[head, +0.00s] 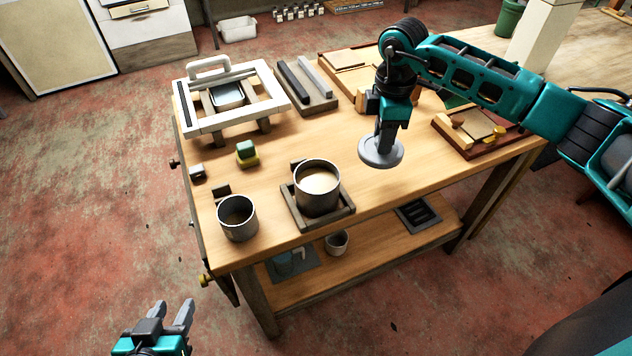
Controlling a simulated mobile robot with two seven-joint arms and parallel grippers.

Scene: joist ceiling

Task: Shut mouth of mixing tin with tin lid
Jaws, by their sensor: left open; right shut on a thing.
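The tin lid (380,154) is a flat grey disc. My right gripper (386,134) is shut on it from above and holds it over the right part of the workbench, seemingly level. A larger grey tin (318,199) stands upright and open in a square wooden frame, with pale contents; it looks like the mixing tin. The lid is to its right and apart from it. A smaller open grey tin (238,228) with brown contents stands at the front left. My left gripper (173,312) is open and empty, low in front of the bench.
The workbench (270,220) holds a white frame (206,124) at the back left, a green-and-yellow block (246,152), dark and grey bars (293,83), and a wooden tray (467,139) at the right. Bare wood lies between the larger tin and the lid.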

